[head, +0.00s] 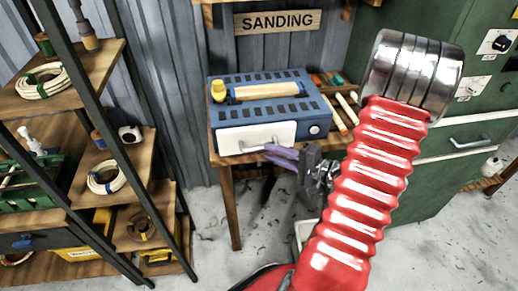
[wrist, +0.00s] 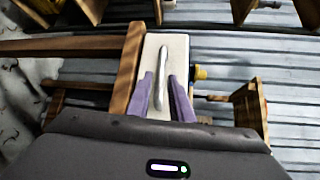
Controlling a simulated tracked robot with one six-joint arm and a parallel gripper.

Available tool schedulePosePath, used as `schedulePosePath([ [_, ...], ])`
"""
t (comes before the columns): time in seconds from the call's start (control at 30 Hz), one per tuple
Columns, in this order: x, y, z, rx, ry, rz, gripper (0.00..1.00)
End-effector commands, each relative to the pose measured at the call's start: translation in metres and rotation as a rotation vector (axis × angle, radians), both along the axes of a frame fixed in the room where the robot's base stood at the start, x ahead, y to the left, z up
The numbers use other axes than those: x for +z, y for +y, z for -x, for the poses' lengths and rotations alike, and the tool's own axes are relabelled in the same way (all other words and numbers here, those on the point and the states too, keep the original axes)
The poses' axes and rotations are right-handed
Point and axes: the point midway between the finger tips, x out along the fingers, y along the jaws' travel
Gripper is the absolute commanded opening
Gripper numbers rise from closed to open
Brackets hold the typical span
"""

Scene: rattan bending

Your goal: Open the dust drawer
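The dust drawer (head: 237,139) has a white front and sits in the lower front of a blue slotted sanding box (head: 290,118). It looks closed against the box. Its metal handle (head: 256,148) is a horizontal bar. In the wrist view the drawer front (wrist: 178,52) fills the middle, with the handle (wrist: 162,64) running up it. My gripper (head: 268,152) has purple fingers and is at the right part of the handle. In the wrist view the fingers of my gripper (wrist: 160,80) stand apart on both sides of the handle's near end. Contact cannot be told.
The box stands on a wooden table (head: 226,182) under a SANDING sign (head: 278,22). A shelf rack (head: 100,150) with coils stands at left. A green cabinet (head: 450,120) stands at right. The floor before the table is open.

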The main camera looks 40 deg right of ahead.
Motion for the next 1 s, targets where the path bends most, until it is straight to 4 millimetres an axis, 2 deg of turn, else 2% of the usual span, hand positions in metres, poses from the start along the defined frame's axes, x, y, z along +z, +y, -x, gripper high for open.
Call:
schedulePosePath([
  [0.3,-0.006,0.013,-0.033,0.003,0.001,0.0,0.2],
  [0.5,-0.007,0.017,-0.047,0.003,0.0,-0.001,0.2],
  [0.87,-0.008,0.018,-0.049,0.001,0.0,0.0,0.2],
  [1.0,-0.008,0.018,-0.049,0.001,0.0,0.0,0.1],
])
